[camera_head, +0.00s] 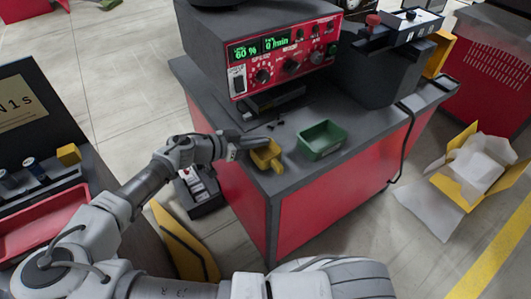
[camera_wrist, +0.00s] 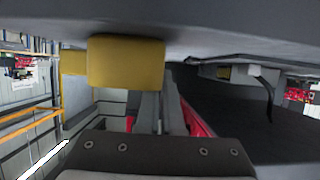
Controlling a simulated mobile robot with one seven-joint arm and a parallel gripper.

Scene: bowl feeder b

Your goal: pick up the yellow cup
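The yellow cup (camera_head: 266,156) stands near the front left corner of the grey-topped bench (camera_head: 305,172). It has a handle-like part at its side. My gripper (camera_head: 246,145) is low over the bench top, close against the left side of the cup. In the wrist view the cup (camera_wrist: 125,64) fills the upper middle, with a smaller yellow part to its left. The fingers are partly hidden. I cannot tell whether they are open or shut, or whether they touch the cup.
A green bin (camera_head: 322,140) stands right of the cup. A red control box (camera_head: 285,62) with a green display is behind. Small dark pieces (camera_head: 275,126) lie between. An open box (camera_head: 470,178) lies on the floor at right; a red tray (camera_head: 42,222) is at left.

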